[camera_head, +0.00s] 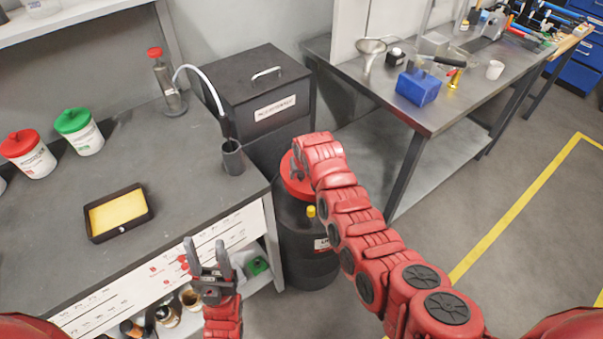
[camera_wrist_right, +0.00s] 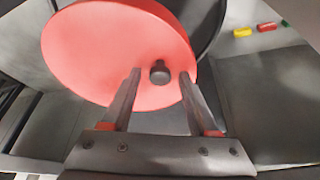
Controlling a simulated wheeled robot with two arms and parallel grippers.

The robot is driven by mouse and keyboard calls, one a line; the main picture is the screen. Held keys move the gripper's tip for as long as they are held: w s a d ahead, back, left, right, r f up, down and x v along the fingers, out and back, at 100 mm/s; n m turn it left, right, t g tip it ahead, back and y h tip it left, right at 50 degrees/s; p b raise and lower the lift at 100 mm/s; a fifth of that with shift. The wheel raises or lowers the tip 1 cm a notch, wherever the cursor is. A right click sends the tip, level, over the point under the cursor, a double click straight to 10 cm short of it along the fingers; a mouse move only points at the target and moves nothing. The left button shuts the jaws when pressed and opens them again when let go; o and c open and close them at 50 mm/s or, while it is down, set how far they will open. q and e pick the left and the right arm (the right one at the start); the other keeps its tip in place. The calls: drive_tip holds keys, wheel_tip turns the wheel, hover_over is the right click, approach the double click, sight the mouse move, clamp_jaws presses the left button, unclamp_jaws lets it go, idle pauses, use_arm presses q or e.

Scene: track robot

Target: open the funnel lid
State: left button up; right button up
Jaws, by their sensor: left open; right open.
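The red round lid (camera_head: 292,184) sits at the top of a black drum (camera_head: 309,245), partly hidden by my right arm. In the right wrist view the lid (camera_wrist_right: 85,50) is a flat red disc with a small dark knob (camera_wrist_right: 160,73). My right gripper (camera_wrist_right: 160,76) is open, with one finger on each side of the knob; whether they touch it I cannot tell. In the head view my right gripper is mostly hidden by its own wrist.
The left bench (camera_head: 185,210) holds a black tray with a yellow pad (camera_head: 118,212), a dark cup (camera_head: 232,158) and red- and green-lidded tubs. A dark cabinet (camera_head: 265,95) stands behind the drum. A steel table (camera_head: 440,115) with a blue box (camera_head: 418,88) is at right.

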clamp_jaws()
idle(1.4)
